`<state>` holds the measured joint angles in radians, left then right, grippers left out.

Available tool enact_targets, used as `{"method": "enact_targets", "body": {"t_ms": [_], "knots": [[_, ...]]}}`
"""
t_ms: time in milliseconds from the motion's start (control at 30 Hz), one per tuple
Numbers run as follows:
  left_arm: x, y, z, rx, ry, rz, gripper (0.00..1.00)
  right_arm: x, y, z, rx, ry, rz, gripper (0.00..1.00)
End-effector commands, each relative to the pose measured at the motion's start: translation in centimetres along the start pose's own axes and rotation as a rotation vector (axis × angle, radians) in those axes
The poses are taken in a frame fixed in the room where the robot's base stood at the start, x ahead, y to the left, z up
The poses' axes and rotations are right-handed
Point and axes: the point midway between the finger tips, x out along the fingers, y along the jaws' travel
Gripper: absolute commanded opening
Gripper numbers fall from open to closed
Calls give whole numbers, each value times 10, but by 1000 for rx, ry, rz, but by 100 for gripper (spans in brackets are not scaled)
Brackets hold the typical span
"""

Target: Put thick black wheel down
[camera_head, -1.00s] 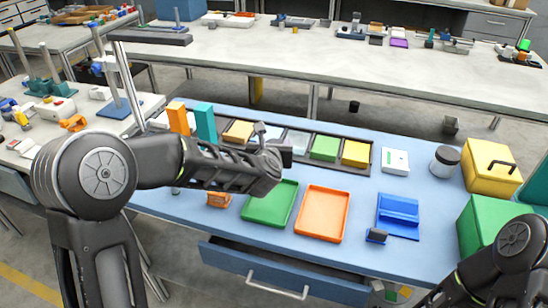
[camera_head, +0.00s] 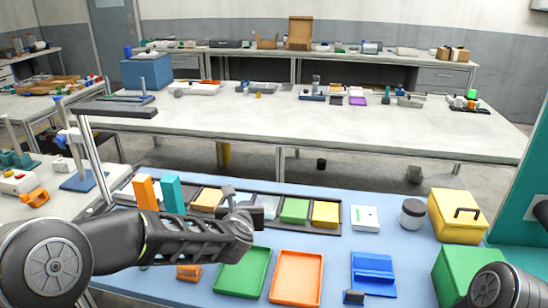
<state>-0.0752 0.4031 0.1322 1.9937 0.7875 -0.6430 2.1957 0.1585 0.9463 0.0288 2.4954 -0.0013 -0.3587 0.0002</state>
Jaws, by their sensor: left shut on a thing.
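My left gripper (camera_head: 238,205) comes in from the left and is held over the blue work table (camera_head: 330,250), behind the green tray. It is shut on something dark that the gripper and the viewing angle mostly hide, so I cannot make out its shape. I cannot pick out a thick black wheel clearly anywhere on the table. Only a rounded link of my right arm shows at the lower right; the right gripper is out of view.
A green tray (camera_head: 225,279) and an orange tray (camera_head: 295,279) lie in front. A blue holder (camera_head: 373,270), dark-lidded jar (camera_head: 412,214), yellow toolbox (camera_head: 458,218) and green box (camera_head: 458,275) stand right. Orange (camera_head: 146,193) and teal (camera_head: 174,195) blocks stand upright left.

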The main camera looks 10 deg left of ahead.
Motion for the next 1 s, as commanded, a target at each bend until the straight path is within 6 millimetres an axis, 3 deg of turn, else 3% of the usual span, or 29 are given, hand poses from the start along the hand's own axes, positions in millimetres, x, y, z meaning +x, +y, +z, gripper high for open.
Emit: {"method": "enact_targets", "body": {"t_ms": [67,200,433,600,867,1000], "knots": [[-10,-9,-10,17,4,-37,1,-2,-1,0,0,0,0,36],[-27,-7,-32,42,7,-93,1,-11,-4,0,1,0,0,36],[-51,20,-66,57,6,-140,1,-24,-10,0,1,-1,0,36],[-50,38,-69,44,2,-111,1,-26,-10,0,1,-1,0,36],[-49,38,-69,45,1,-110,1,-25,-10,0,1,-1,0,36],[-61,39,-67,46,-1,-111,1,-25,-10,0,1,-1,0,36]]}}
